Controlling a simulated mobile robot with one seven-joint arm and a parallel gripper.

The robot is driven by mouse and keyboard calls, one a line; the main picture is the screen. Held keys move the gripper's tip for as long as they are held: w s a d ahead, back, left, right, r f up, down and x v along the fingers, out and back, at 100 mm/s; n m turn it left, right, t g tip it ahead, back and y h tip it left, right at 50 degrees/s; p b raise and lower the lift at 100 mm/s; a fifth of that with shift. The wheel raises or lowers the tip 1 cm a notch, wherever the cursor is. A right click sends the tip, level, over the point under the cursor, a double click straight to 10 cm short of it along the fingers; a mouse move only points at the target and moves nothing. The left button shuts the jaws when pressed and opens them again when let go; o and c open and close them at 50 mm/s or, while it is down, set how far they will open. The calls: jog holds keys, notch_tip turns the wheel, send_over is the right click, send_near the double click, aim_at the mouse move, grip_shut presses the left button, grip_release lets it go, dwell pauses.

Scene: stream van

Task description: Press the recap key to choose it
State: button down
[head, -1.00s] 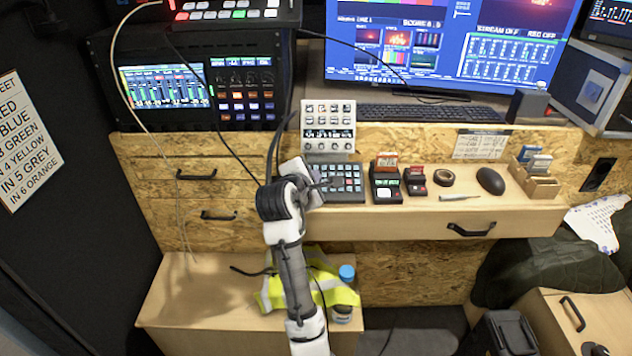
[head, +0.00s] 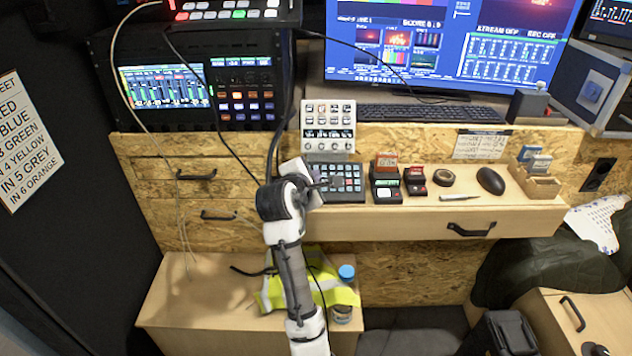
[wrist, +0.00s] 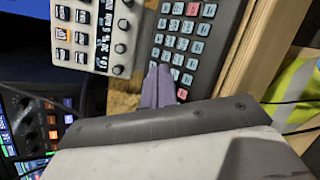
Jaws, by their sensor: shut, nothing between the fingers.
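A dark keypad (head: 350,196) with rows of grey-blue keys lies on the desk ledge. It also shows in the wrist view (wrist: 207,60), where a few keys are pink-red. The key labels are too small to read, so I cannot tell which key is the recap key. My gripper (wrist: 160,68) is shut and empty, its fingertips at the keypad's near key rows. I cannot tell whether they touch a key. In the head view my gripper (head: 334,182) reaches over the left part of the keypad and hides some keys.
A white control panel (head: 328,108) with buttons and knobs stands just behind the keypad. A keyboard (head: 430,113) lies behind.

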jog(key=shift+f, duration=0.1)
dwell(0.3)
jog(key=shift+w+f, duration=0.15)
jog(key=shift+f, duration=0.1)
jog(key=shift+w+f, duration=0.1)
jog(key=shift+f, duration=0.2)
dwell(0.6)
jog(key=shift+r, duration=0.1)
jog(key=shift+s+r+p, duration=0.25)
jog(key=shift+r+p, duration=0.35)
jog(key=shift+p, duration=0.45)
jog(key=r+p, duration=0.1)
jog(key=s+r+p, duration=0.1)
jog(key=r+p, duration=0.1)
jog(key=s+r+p, duration=0.1)
jog(key=p, duration=0.1)
jog(key=shift+r, duration=0.3)
